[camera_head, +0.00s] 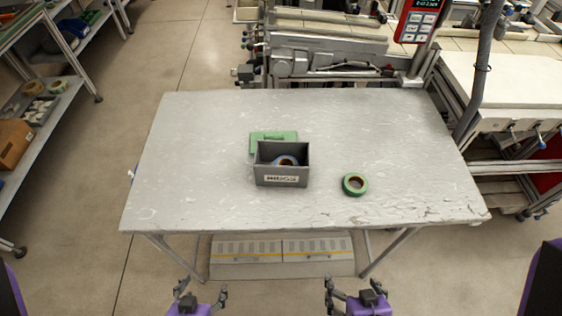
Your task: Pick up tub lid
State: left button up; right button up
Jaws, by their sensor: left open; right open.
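The tub lid (273,135) looks like a flat green piece lying on the table just behind a grey tub. The tub's front wall hides part of nothing but the tub's back edge covers the lid's near side. The grey tub (282,181) stands open with a label on its front and a blue-rimmed reel (285,160) inside. My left gripper (201,289) is open and empty, below the table's front edge in the picture. My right gripper (344,286) is open and empty, also short of the table, to the right of the left one.
A green tape reel (355,185) lies on the grey table (205,160) to the right of the tub. The table is otherwise clear. Machinery (320,55) stands along the back edge. Shelves (45,100) stand at the left.

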aim_at(292, 135)
jog(key=k+l, duration=0.4)
jog(key=k, duration=0.15)
jog(key=k+l, duration=0.4)
jog(key=k+l+u, duration=0.05)
jog(key=k, duration=0.05)
